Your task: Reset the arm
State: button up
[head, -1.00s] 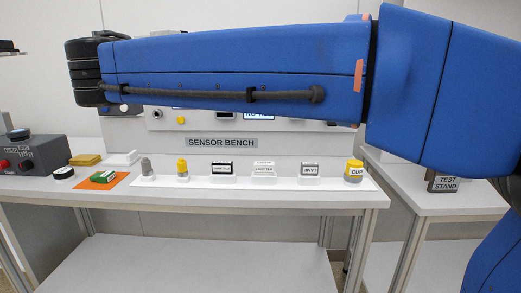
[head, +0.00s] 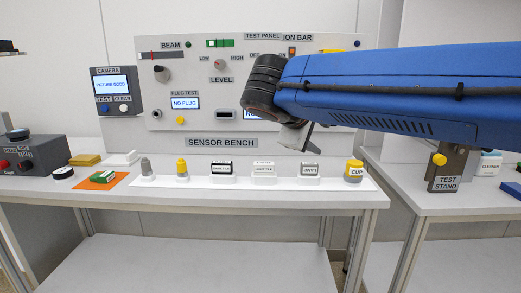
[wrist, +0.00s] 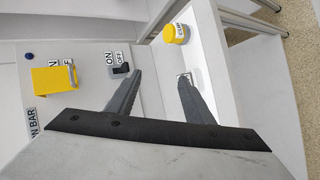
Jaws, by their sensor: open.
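My gripper (wrist: 161,80) is open and empty in the wrist view, its two dark fingers apart with nothing between them. In the head view my gripper (head: 295,137) is partly hidden behind my blue arm, which reaches in from the right in front of the test panel. It hangs above the right half of the sensor bench (head: 330,197), clear of the items on it.
Small items stand along the bench's front, with a yellow-topped cup (head: 353,171) at the right end. The panel (head: 215,130) rises behind. A test stand (head: 447,170) with a yellow knob is at right. A camera box (head: 117,91) is at left.

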jog(key=s+d+f+m+g+y, duration=0.3)
jog(key=s+d+f+m+g, duration=0.1)
jog(key=s+d+f, duration=0.95)
jog(key=s+d+f+m+y, duration=0.1)
jog(key=s+f+m+y, duration=0.2)
jog(key=s+f+m, duration=0.3)
jog(key=s+f, duration=0.5)
jog(key=f, duration=0.4)
jog(key=shift+g+y, duration=0.4)
